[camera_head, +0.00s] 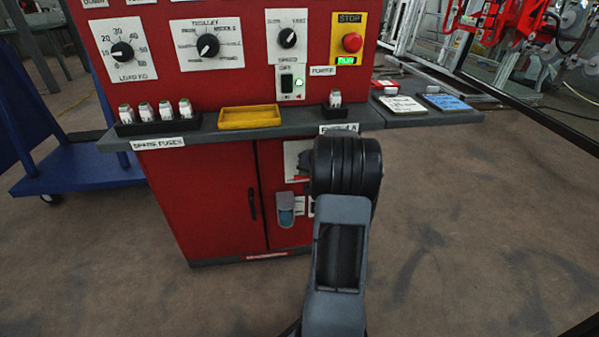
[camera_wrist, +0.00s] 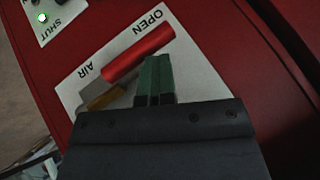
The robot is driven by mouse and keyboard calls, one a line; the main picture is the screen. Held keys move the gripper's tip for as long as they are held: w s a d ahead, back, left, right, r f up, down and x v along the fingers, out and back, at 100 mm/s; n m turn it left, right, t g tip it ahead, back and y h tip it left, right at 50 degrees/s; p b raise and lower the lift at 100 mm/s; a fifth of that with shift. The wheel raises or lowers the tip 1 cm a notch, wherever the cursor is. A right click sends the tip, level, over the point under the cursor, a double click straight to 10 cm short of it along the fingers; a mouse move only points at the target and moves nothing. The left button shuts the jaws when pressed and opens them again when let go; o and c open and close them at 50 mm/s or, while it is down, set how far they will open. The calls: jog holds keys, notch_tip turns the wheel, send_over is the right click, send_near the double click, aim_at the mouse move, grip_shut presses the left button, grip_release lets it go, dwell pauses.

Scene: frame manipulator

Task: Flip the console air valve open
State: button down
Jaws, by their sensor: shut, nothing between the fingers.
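The air valve shows in the wrist view as a red lever handle (camera_wrist: 138,54) with a brass-coloured body (camera_wrist: 103,97) on a white plate (camera_wrist: 202,76) marked AIR and OPEN. The handle lies slanted, its far end near the word OPEN. My gripper (camera_wrist: 156,60) has its green fingers shut and empty, their tips right beside the handle. I cannot tell whether they touch it. In the head view my arm hides my gripper and most of the valve; only part of its white plate (camera_head: 294,163) shows on the red console's lower front.
A green lamp (camera_wrist: 42,17) glows by the word SHUT. The console shelf (camera_head: 220,129) above holds spare fuses (camera_head: 166,110) and a yellow tray (camera_head: 249,117). A blue-grey device (camera_head: 286,210) sits low on the red door. A blue cart (camera_head: 75,160) stands left. Floor at right is clear.

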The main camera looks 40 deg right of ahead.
jog(key=shift+w+a+f, duration=0.1)
jog(key=shift+a+f, duration=0.15)
jog(key=shift+a, duration=0.05)
jog(key=p+v, duration=0.2)
jog(key=v, duration=0.6)
jog(key=shift+d, duration=0.15)
jog(key=shift+w+r, duration=0.1)
jog(key=shift+w, duration=0.05)
dwell(0.3)
